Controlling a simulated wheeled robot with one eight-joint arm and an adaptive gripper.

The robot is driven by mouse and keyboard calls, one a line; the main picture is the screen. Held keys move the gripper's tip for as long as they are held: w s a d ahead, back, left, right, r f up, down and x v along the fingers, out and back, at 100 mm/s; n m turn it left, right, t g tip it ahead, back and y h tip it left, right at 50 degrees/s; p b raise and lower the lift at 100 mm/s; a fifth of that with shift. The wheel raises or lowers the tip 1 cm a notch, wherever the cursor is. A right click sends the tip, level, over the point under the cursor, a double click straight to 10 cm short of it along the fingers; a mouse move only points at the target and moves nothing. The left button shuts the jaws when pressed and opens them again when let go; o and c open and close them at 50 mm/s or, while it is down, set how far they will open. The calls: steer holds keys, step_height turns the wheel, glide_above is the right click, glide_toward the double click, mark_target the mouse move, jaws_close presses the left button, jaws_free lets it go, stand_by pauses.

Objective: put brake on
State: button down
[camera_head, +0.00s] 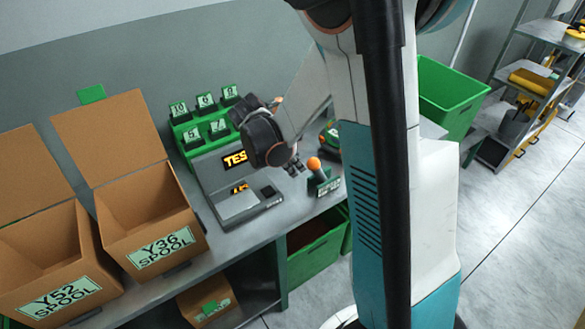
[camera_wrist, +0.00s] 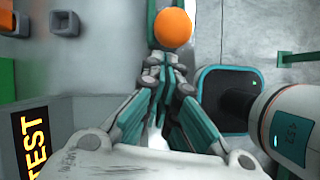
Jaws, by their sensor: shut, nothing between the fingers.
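A lever with an orange ball knob (camera_head: 314,163) stands on a small green base (camera_head: 322,181) at the bench's right part, next to a grey device; I take it for the brake. The knob also shows in the wrist view (camera_wrist: 173,28), at the top centre just beyond my fingertips. My gripper (camera_head: 293,168) is left of the knob in the head view, pointing down. In the wrist view my gripper (camera_wrist: 164,68) has its fingers together with nothing between them. The lever's shaft is mostly hidden, and I cannot tell whether the fingers touch the knob.
A grey device with a lit TEST display (camera_head: 235,159) stands left of my gripper. Green numbered holders (camera_head: 205,105) are behind it. Cardboard boxes, Y36 (camera_head: 150,225) and Y52 (camera_head: 45,265), stand on the left. A green bin (camera_head: 450,95) and shelves (camera_head: 545,85) are at right.

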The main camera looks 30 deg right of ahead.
steer(key=shift+d+r+y+p, duration=0.35)
steer(key=shift+d+y, duration=0.05)
steer(key=shift+d+r, duration=0.1)
steer(key=d+r+y+p, duration=0.1)
steer(key=d, duration=0.1)
steer(key=d+r+y+p, duration=0.1)
steer(key=d+y, duration=0.1)
steer(key=shift+d+r+y+p, duration=0.15)
steer(key=shift+r+y+p, duration=0.05)
steer(key=shift+y+p, duration=0.15)
steer(key=d, duration=0.8)
steer(key=shift+w+r, duration=0.25)
